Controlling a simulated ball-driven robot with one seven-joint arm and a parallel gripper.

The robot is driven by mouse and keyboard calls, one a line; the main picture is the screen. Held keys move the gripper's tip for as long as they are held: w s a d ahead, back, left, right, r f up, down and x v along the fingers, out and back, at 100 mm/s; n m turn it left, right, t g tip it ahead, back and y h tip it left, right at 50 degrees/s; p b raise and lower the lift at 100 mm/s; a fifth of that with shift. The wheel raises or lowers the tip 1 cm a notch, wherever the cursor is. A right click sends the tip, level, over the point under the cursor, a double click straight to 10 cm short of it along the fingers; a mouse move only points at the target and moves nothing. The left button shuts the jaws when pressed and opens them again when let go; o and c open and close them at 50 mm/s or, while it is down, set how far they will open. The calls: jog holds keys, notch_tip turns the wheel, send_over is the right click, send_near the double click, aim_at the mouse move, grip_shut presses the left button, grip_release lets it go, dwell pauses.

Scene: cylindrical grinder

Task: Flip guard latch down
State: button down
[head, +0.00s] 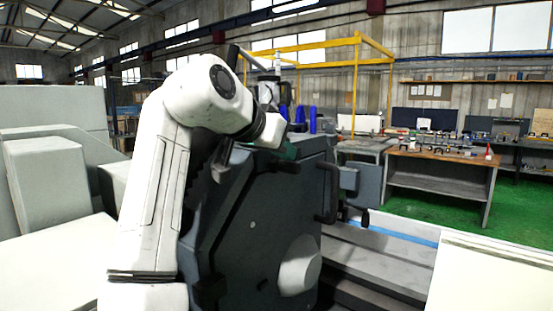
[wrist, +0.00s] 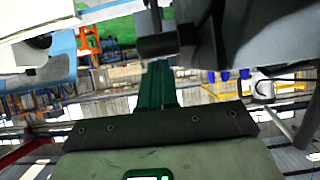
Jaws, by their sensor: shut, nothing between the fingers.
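My gripper (head: 287,153) shows in the head view as a dark green shape at the upper part of the dark grinder housing (head: 262,225), partly hidden by my arm. In the wrist view, the green fingers of my gripper (wrist: 157,68) are together with nothing between them. Just past their tips is a short dark grey cylinder (wrist: 157,44) on a thin stem, beside a dark housing face. It may be the guard latch; I cannot tell for sure. Whether the fingers touch it is unclear. No other part is clearly recognisable as the latch.
A dark bent handle (head: 329,195) and a grey box (head: 348,180) stick out on the housing's right side. Blue cylinders (head: 306,119) stand behind it. A workbench (head: 440,175) with small items stands farther right on green floor. Pale machine covers lie left and right.

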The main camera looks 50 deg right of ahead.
aim_at(287, 171)
notch_tip(287, 171, down, 3)
jog(key=shift+a+r+h+b, duration=0.1)
jog(key=shift+h+b, duration=0.4)
jog(key=shift+b, duration=0.75)
jog(key=shift+f+b, duration=0.4)
jog(key=shift+f, duration=0.15)
jog(key=shift+d+f+h+b, duration=0.2)
jog(key=shift+f+h+b, duration=0.4)
jog(key=shift+h+b, duration=0.2)
jog(key=shift+d+f+h+b, duration=0.15)
jog(key=shift+f+h+b, duration=0.5)
jog(key=shift+b, duration=0.2)
